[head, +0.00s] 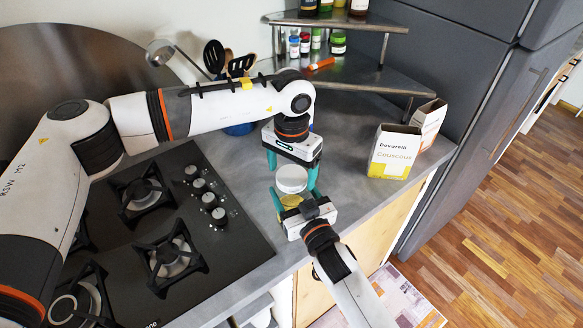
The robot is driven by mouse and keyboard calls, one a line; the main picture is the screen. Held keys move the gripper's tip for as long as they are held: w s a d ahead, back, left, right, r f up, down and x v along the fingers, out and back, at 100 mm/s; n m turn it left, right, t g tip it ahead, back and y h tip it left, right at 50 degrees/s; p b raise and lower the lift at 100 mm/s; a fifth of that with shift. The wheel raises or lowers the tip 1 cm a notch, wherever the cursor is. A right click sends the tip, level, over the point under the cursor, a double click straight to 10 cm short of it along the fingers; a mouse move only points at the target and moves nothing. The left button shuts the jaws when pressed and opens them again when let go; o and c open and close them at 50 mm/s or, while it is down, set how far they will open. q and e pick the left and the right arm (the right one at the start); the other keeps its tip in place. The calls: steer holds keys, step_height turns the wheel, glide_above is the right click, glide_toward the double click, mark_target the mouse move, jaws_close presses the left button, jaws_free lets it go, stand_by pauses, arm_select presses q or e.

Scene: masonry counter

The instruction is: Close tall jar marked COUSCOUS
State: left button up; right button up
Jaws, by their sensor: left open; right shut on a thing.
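A jar (290,201) with yellowish contents stands near the counter's front edge, mostly hidden by my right gripper; no marking on it can be read. My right gripper (297,199) is shut on the jar from the front. A round white lid (291,181) is at the top of the jar; I cannot tell whether it is seated or just above the rim. My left gripper (292,169) is open, behind and above the lid, with its teal fingers spread to either side. I cannot tell whether they touch the lid.
A Couscous box (394,153) and another box (430,122) stand to the right. A gas hob (205,255) lies to the left. A corner shelf (340,75) with small bottles and a utensil holder (238,129) are behind. Bare counter (345,195) lies right of the jar.

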arm_select(q)
steer(key=shift+r, duration=2.25)
steer(key=n, duration=0.5)
steer(key=shift+r+n, duration=0.25)
steer(key=shift+n, duration=0.15)
steer(key=n, duration=0.6)
steer(key=shift+r+n, duration=0.3)
steer(key=shift+r, duration=0.05)
steer(key=n, duration=0.4)
steer(key=shift+r, duration=0.2)
steer(key=n, duration=0.7)
steer(key=shift+r, duration=0.35)
steer(key=n, duration=0.3)
steer(key=shift+r+n, duration=0.2)
steer(key=shift+n, duration=0.2)
steer(key=n, duration=0.4)
steer(key=shift+r+n, duration=0.2)
steer(key=shift+n, duration=0.2)
